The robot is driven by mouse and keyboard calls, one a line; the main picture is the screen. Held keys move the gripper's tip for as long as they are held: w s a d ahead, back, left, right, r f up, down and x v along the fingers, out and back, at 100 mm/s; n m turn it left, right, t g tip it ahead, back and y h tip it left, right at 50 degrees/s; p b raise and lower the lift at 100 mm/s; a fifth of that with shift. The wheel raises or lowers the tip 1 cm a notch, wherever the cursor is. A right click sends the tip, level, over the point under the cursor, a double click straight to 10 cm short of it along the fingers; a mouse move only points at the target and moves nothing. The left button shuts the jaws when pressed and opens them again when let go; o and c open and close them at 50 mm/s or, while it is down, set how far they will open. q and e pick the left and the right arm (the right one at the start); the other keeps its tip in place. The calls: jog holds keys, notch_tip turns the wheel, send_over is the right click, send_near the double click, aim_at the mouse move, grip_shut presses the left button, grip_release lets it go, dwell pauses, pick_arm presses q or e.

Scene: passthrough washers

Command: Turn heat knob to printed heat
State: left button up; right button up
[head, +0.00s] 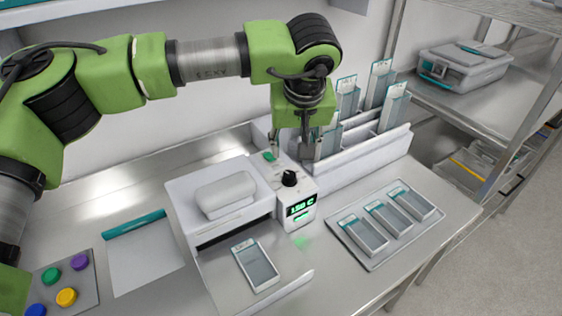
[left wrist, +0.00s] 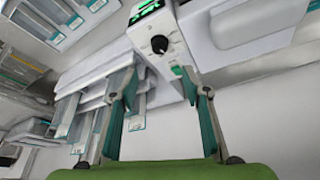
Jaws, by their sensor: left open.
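The black heat knob (head: 289,179) sits on top of the white control box of the sealer, just behind its green-lit display (head: 300,206). The display seems to read about 150 C, but the digits are small. In the left wrist view the knob (left wrist: 159,45) shows near the top, beyond the fingertips. My left gripper (head: 290,152) points down, open and empty, behind the knob and apart from it; its two spread fingers show in the left wrist view (left wrist: 160,78). A pouch (head: 256,266) lies on the sealer's front shelf; its print is too small to read. My right gripper is out of view.
A white rack (head: 345,152) with upright pouches stands close behind the gripper. A tray (head: 372,262) with three packs lies right of the sealer. A white sheet with a teal edge (head: 145,262) and a panel of coloured buttons (head: 84,284) lie left.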

aim_at(290, 174)
pick_arm(q)
jog(key=p+x, duration=0.4)
jog(key=x, duration=0.7)
jog(key=shift+w+f, duration=0.15)
jog(key=shift+f, duration=0.2)
jog(key=shift+w+f, duration=0.2)
jog(key=shift+f, duration=0.5)
jog(key=c, duration=0.9)
jog(key=shift+c, duration=1)
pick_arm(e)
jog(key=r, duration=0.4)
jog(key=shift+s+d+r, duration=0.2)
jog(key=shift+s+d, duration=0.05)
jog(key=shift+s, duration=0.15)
